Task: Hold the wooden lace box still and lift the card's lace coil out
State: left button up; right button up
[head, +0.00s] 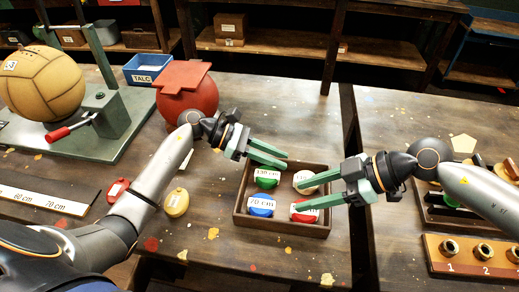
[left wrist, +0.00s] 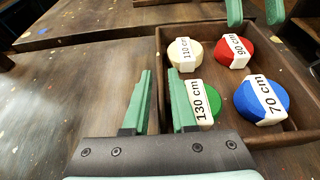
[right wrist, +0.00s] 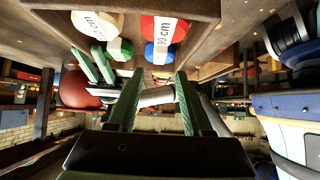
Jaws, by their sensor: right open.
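The wooden lace box (head: 243,213) is an open tray on the table. It holds a green 130 cm coil (head: 266,180), a cream 110 cm coil (head: 304,178), a blue 70 cm coil (head: 261,205) and a red 90 cm coil (head: 303,214). My left gripper (head: 287,160) is open at the box's back edge; in the left wrist view its fingers (left wrist: 160,75) appear either side of a box wall (left wrist: 157,50). My right gripper (head: 297,195) is open and empty over the box's right side, near the cream and red coils. I cannot make out a card.
A red ball (head: 190,92) stands behind my left arm. A tan ball (head: 40,82) on a green stand and a blue TALC box (head: 147,68) are at the back left. A board with numbered cups (head: 482,250) lies right, across a table gap.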

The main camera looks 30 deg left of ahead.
pick_arm(q)
jog(key=shift+w+d+f, duration=0.15)
jog(key=shift+d+f, duration=0.05)
jog(key=shift+d, duration=0.25)
grip_shut()
dwell(1.6)
